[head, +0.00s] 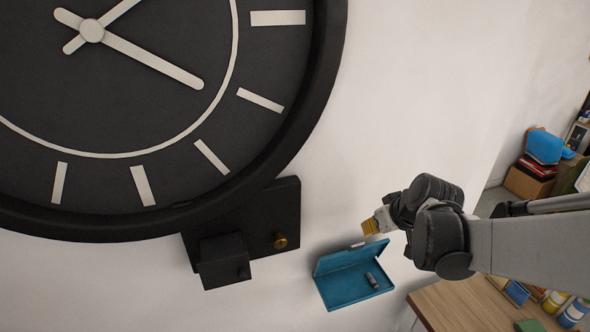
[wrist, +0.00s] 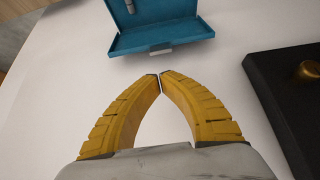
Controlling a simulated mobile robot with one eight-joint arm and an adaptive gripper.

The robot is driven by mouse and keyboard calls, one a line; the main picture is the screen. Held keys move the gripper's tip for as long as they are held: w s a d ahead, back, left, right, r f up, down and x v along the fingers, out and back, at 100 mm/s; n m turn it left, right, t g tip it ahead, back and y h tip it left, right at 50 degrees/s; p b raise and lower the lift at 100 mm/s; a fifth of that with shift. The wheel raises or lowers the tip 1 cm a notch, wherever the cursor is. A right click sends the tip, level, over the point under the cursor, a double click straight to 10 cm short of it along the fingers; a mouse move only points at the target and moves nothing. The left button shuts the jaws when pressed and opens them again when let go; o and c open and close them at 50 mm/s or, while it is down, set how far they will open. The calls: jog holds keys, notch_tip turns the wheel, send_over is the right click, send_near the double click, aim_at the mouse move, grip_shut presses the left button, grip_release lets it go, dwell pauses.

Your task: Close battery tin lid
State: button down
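A blue battery tin (head: 345,290) stands open beside the white wall in the head view. A small grey battery (head: 372,280) lies inside it. The panel with a pale clasp (head: 357,246) on its edge is spread apart from the part holding the battery. In the wrist view the tin (wrist: 180,12) is at the top, cut off by the frame, with its clasp (wrist: 161,50) toward my gripper. My gripper (head: 371,227) is near the clasp edge, apart from the tin. Its yellow fingertips (wrist: 160,75) meet with nothing between them.
A black bracket with a brass knob (head: 280,241) is left of the tin; a black block with a brass knob (wrist: 309,70) shows at right in the wrist view. A large black clock (head: 140,208) fills the upper left. A wooden table (head: 460,305) with coloured items is at lower right.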

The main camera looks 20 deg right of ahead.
jog(key=x, duration=0.9)
jog(key=shift+b, duration=0.4)
